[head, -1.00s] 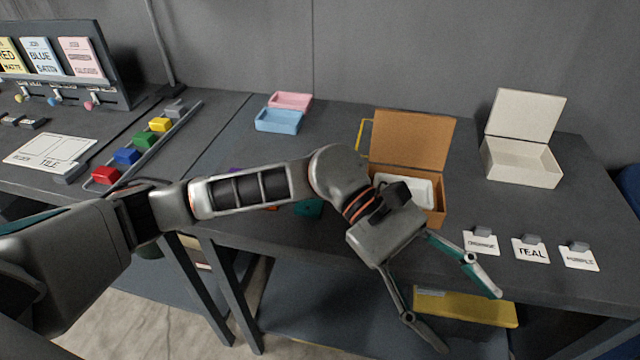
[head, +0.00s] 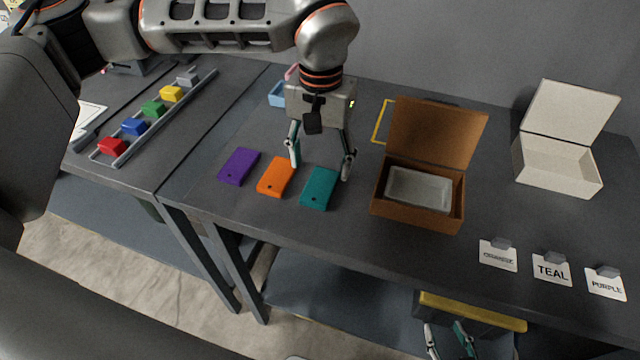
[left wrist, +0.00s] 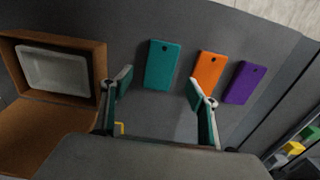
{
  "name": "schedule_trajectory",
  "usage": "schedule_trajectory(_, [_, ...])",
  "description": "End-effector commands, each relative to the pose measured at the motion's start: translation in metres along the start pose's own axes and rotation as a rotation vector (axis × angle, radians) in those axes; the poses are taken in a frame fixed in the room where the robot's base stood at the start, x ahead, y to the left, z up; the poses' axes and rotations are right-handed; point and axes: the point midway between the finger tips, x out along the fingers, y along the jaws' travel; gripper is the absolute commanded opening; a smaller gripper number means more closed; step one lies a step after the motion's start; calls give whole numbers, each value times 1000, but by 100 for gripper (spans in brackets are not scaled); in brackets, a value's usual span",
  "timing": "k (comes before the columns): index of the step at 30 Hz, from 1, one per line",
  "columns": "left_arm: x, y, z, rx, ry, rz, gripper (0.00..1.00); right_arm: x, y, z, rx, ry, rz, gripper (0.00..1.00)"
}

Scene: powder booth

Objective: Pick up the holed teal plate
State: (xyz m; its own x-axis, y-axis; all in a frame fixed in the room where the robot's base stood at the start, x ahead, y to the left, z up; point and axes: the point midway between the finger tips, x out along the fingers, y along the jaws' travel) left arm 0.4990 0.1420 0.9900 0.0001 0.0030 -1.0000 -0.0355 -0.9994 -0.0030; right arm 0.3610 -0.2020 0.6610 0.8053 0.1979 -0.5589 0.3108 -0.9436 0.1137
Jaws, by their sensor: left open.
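The teal plate (head: 319,188), with a small hole near one end, lies flat on the table at the right end of a row of three plates. My left gripper (head: 321,168) is open and empty, pointing down over the plate's far end. In the left wrist view the teal plate (left wrist: 162,66) lies ahead of and between the parted fingers (left wrist: 159,86), with no visible contact. My right gripper (head: 449,340) shows at the bottom edge of the head view, low in front of the table, with its fingers apart.
An orange plate (head: 276,177) and a purple plate (head: 239,166) lie left of the teal one. An open brown box (head: 416,213) with a grey tray inside stands close to its right. Labelled cards, including TEAL (head: 551,270), lie along the front right edge. A white box (head: 556,168) stands farther right.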

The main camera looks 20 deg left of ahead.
Motion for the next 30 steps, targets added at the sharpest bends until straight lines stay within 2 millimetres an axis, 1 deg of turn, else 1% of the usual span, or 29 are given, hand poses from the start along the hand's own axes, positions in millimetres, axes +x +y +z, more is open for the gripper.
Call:
schedule_trajectory(5, [17, 0, 1, -1, -3, 2, 60, -1, 0, 1, 0, -6, -1, 40])
schedule_trajectory(10, [41, -1, 1, -2, -4, 2, 60, -3, 0, -1, -1, -5, -1, 40])
schedule_trajectory(13, [52, 0, 0, -1, -3, 3, 60, -3, 0, -2, -1, -5, -1, 40])
schedule_trajectory(16, [56, 0, 0, -1, 0, 3, 60, -3, 0, -2, -1, -4, -1, 40])
schedule_trajectory(22, [57, 0, 0, -1, 1, 3, 60, -3, 0, -4, -1, -1, 0, 40])
schedule_trajectory(23, [57, 0, 0, -1, 0, 3, 57, -3, 1, -4, -1, 0, 0, 40])
schedule_trajectory(24, [57, 0, 0, -1, 0, 3, 47, -3, 1, -5, -1, 1, 0, 40])
schedule_trajectory(26, [57, 0, 0, -1, 0, 3, 31, -3, 1, -6, -1, 2, 0, 40])
schedule_trajectory(27, [57, 0, 0, -1, 0, 3, 21, -3, 1, -6, -1, 3, 1, 40])
schedule_trajectory(28, [57, 0, 0, -1, 0, 3, 14, -3, 1, -6, -1, 4, 1, 40])
schedule_trajectory(30, [57, 0, 0, -1, 0, 3, 13, -3, 1, -7, -1, 4, 1, 40])
